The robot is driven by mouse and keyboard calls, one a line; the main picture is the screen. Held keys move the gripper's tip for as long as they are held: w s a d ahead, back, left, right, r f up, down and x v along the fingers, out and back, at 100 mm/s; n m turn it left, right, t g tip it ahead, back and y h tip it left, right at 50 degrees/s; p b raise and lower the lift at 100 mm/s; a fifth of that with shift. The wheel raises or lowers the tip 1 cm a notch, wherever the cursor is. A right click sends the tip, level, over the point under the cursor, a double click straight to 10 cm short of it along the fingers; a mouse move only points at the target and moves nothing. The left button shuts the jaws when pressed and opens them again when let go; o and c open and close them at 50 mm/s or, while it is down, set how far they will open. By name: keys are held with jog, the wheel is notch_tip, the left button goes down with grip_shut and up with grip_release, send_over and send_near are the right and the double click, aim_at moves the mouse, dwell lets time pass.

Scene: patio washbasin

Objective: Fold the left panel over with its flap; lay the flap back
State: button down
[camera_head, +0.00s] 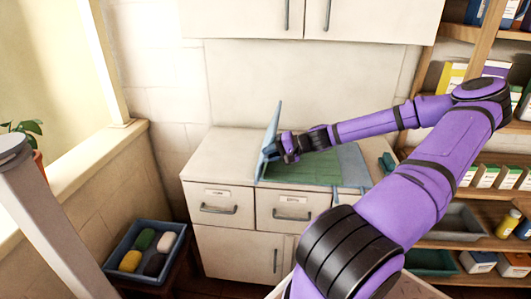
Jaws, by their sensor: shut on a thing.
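A blue-grey panel (272,132) stands nearly upright at the left of a green piece (305,174) on the cabinet top. My gripper (276,151) is at the panel's right side, low to middle of its height, and is shut on a small light-blue part there, seemingly the flap (269,150). The fingertips are partly hidden, so the exact grip is hard to see. A grey-blue panel (353,167) lies flat to the right of the green piece. My forearm hides part of the green piece's far side.
The white cabinet top (216,160) is bare left of the panel. Wall cupboards (330,18) hang above. Shelves with boxes (485,176) stand at the right. A blue tray (118,265) with several coloured items is at lower left, and a plant (28,128) is at far left.

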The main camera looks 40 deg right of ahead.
jog(key=shift+s+d+f, duration=0.1)
jog(key=shift+s+f, duration=0.25)
jog(key=shift+s, duration=0.05)
jog(key=c, duration=1.1)
grip_release()
jog(key=shift+w, duration=0.1)
jog(key=shift+d, duration=0.15)
jog(key=v, duration=1)
jog(key=shift+s+d+r, duration=0.1)
jog(key=shift+s+r, duration=0.1)
jog(key=shift+s, duration=0.05)
